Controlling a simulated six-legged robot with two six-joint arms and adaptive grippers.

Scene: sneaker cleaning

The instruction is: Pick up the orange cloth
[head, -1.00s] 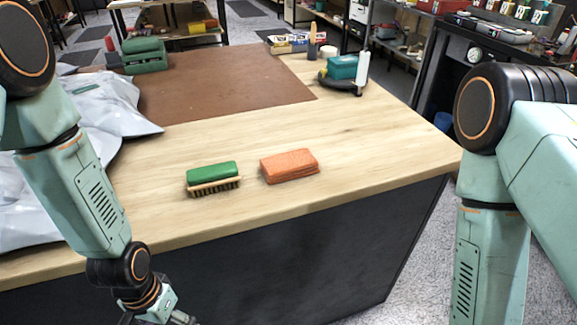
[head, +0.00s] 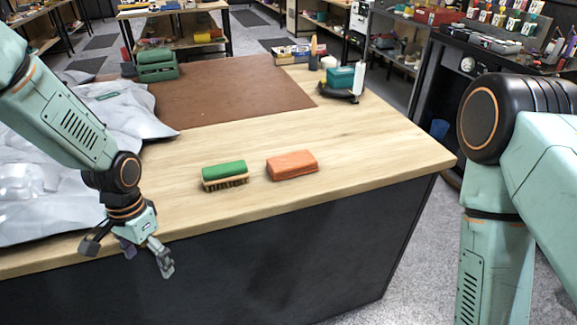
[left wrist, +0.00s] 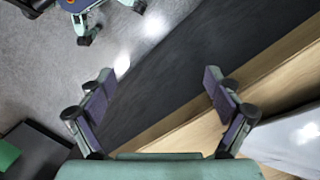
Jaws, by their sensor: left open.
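The orange cloth (head: 292,165) is a folded block lying on the wooden tabletop near its front edge, in the head view. My left gripper (head: 130,255) hangs in front of the table's front edge, to the left of the cloth and nearer to me, apart from it. In the left wrist view the jaws of my left gripper (left wrist: 160,90) are spread, with nothing between them. The cloth does not show in the left wrist view. My right arm stands at the right of the head view, and its gripper is out of the picture.
A green brush (head: 225,174) lies just left of the cloth. A crumpled grey plastic sheet (head: 60,195) covers the table's left part. A brown mat (head: 225,95) lies behind. A teal box (head: 341,77) sits at the far right corner. The wood (head: 385,160) right of the cloth is clear.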

